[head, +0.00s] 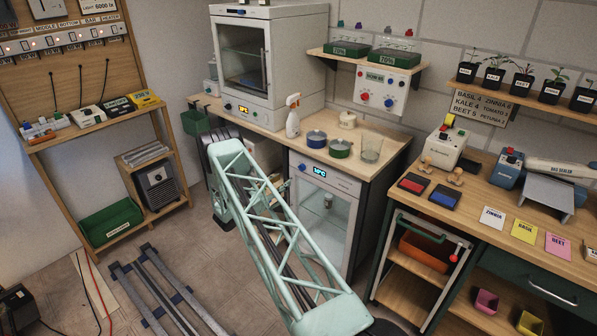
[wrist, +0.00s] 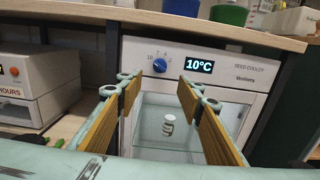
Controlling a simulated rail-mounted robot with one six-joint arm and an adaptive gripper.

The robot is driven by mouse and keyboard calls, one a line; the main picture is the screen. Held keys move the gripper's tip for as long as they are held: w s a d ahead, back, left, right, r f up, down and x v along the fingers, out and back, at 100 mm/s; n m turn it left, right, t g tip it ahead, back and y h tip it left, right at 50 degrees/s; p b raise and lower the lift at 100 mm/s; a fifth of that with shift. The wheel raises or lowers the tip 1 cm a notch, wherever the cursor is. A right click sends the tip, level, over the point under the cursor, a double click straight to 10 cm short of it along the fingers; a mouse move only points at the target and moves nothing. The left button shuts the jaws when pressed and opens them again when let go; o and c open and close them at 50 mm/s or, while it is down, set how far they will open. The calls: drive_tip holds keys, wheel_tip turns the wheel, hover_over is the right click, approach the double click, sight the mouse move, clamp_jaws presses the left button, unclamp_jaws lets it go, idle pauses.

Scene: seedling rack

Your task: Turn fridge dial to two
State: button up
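The fridge is a white under-counter seed cooler (head: 326,197), and it fills the middle of the wrist view (wrist: 236,90). The dial's pointer is too small to read. My gripper (wrist: 160,82) is open and empty, its two tan-padded fingers pointing at the panel with the dial between them in the picture, apart from it.
The wooden counter (head: 262,130) overhangs the cooler. Blue and green pots (head: 341,148) and a glass beaker (head: 371,149) stand on it. A white HOURS appliance (wrist: 35,85) is left of the cooler in the wrist view. A glass door (wrist: 192,130) is below the panel.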

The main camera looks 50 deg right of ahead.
sight(300, 169)
drive_tip(key=s+d, duration=0.1)
drive_tip(key=d, duration=1.2)
drive_tip(key=shift+d+b, duration=0.35)
drive_tip(key=shift+b, duration=0.1)
drive_tip(key=shift+s, duration=0.1)
drive_tip(key=shift+c, duration=0.2)
drive_tip(key=c, duration=0.8)
